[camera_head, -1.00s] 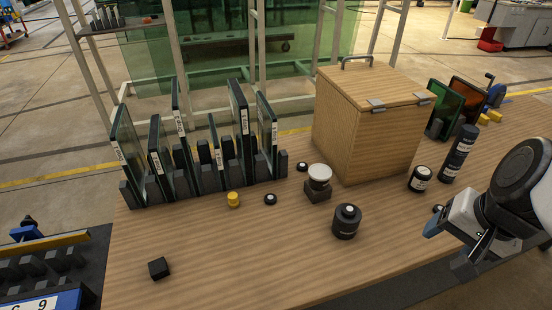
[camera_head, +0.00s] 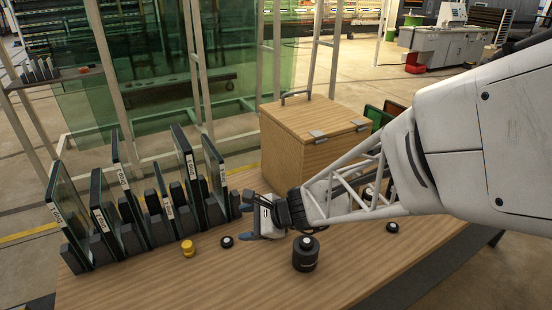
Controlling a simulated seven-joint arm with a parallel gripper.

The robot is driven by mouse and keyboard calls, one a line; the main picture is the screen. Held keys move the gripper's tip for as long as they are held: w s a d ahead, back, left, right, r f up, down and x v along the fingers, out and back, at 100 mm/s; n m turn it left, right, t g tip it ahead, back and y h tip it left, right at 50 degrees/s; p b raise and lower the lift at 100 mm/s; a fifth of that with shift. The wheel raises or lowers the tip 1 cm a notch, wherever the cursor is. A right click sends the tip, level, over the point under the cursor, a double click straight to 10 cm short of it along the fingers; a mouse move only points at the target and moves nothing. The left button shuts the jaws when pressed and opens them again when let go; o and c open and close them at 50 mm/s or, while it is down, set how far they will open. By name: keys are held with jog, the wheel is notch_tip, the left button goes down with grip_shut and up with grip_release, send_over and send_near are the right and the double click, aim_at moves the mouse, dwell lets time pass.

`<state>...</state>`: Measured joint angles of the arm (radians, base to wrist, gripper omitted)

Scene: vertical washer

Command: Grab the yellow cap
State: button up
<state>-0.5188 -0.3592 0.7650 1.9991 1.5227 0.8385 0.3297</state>
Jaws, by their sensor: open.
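The small yellow cap (camera_head: 188,248) stands on the wooden table, in front of the rack of glass plates. My gripper (camera_head: 246,222) reaches in from the right, with its fingers pointing left toward the cap. It is open with nothing seen between its fingers. It is to the right of the cap and apart from it. A small black round piece with a white centre (camera_head: 227,242) lies between the cap and my gripper.
A rack of upright glass plates (camera_head: 105,219) stands behind the cap. A wooden box (camera_head: 300,140) stands behind my arm. A black cylinder (camera_head: 306,254) stands in front of my gripper. The table's front left (camera_head: 150,285) is clear.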

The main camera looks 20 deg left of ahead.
jog(key=a+f+m+y, duration=0.1)
jog(key=a+f+m, duration=0.3)
jog(key=a+f, duration=0.35)
jog(key=m+t, duration=0.2)
jog(key=m, duration=0.2)
send_near(191, 246)
jog(key=shift+y, duration=0.3)
jog(key=x, duration=0.4)
jog(key=shift+f, duration=0.4)
jog(key=shift+a, duration=0.15)
jog(key=shift+x, duration=1.2)
jog(key=shift+x, duration=2.6)
jog(key=shift+c, duration=0.4)
